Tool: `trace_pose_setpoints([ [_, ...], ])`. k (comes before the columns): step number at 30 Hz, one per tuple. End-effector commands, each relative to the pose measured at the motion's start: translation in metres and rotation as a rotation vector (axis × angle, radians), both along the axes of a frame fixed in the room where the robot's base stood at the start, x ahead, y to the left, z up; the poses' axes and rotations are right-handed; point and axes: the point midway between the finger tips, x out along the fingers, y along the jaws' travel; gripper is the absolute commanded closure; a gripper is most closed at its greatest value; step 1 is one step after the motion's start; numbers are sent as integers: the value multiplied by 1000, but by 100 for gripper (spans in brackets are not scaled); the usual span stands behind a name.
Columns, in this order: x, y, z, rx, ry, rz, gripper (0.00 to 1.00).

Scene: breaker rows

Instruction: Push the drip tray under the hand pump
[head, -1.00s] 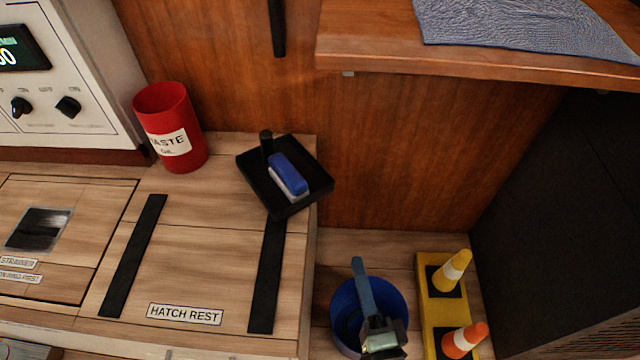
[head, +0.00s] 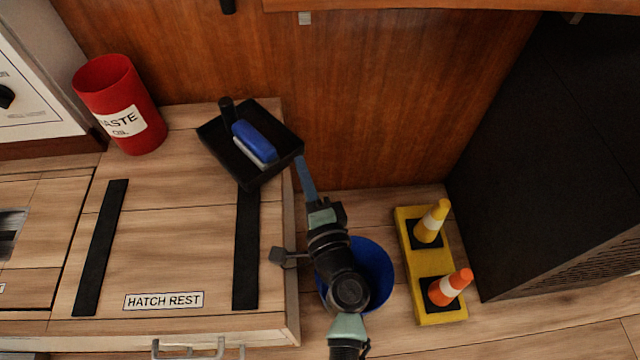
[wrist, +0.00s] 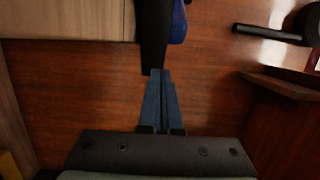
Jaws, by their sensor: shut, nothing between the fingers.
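The drip tray (head: 272,172) is a square black tray, turned cornerwise at the back right corner of the wooden bench top. A blue and white brush (head: 255,142) lies in it, and a short black post stands at its left side. My gripper (head: 299,158) is shut and empty, with its blue fingers at the tray's right corner. In the wrist view the fingertips (wrist: 158,72) end at the tray's dark edge (wrist: 150,45); I cannot tell whether they touch.
A red waste oil bin (head: 120,105) stands left of the tray. Black strips (head: 246,250) run along the bench top. A blue bucket (head: 375,270) and a yellow block with two cones (head: 418,270) stand on the floor at right. A wooden shelf (head: 400,5) overhangs.

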Motion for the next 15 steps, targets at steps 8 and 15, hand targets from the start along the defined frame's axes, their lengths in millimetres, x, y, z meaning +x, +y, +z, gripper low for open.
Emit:
trace_pose_setpoints([
  [8, 5, 7, 0, 0, 0, -1, 100],
  [15, 5, 9, 0, 0, 0, 0, 100],
])
